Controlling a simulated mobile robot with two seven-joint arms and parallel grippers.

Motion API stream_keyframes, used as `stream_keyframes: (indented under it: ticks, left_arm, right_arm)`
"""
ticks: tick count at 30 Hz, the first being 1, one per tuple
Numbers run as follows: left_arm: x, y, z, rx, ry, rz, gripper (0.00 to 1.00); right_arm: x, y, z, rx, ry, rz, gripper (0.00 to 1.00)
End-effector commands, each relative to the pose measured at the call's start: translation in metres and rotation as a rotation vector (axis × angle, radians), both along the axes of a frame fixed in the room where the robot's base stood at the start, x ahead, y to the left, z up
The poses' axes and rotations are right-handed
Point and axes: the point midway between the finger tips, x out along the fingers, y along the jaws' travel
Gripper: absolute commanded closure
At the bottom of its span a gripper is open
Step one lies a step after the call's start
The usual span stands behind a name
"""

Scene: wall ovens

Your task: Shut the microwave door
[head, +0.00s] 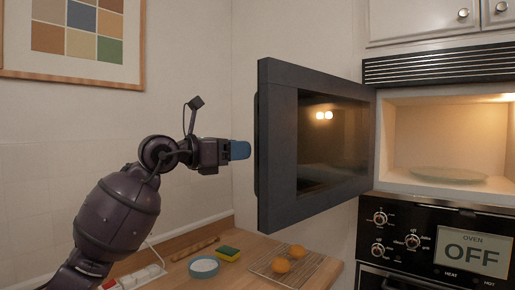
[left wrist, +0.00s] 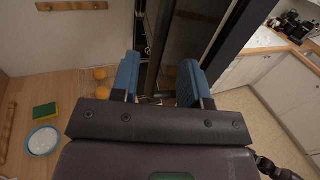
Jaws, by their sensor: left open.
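The microwave door (head: 280,190) stands wide open, swung out to the left from the lit microwave cavity (head: 440,140). It is a dark grey frame with a glass window (head: 335,150). A dark handle strip (head: 257,150) runs along its free edge. My left gripper (head: 240,150) has blue fingertips and is just left of that edge, at about mid-height. In the left wrist view my left gripper (left wrist: 158,82) is open, with the door (left wrist: 190,40) extending beyond the fingers. I cannot tell whether the fingers touch it. My right gripper is out of view.
A glass plate (head: 448,174) lies inside the microwave. Below the door, the wooden counter (head: 230,270) holds oranges on a rack (head: 318,272), a sponge (head: 228,254) and a bowl (head: 203,267). The oven control panel (head: 430,240) is under the microwave.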

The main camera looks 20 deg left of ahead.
Motion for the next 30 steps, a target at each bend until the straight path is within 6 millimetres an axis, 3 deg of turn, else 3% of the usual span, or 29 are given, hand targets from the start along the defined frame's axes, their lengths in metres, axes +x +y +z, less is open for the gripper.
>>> stream_keyframes:
  ticks: [10,23,30]
  left_arm:
    - [0.036,-0.032,0.0,-0.002,0.001,0.0,0.58]
    - [0.043,-0.038,0.0,0.0,0.001,0.0,0.58]
    - [0.043,-0.038,0.0,0.0,0.001,0.0,0.92]
  right_arm:
    - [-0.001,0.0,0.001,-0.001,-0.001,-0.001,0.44]
    - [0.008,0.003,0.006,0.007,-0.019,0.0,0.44]
    - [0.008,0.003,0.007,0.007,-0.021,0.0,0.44]
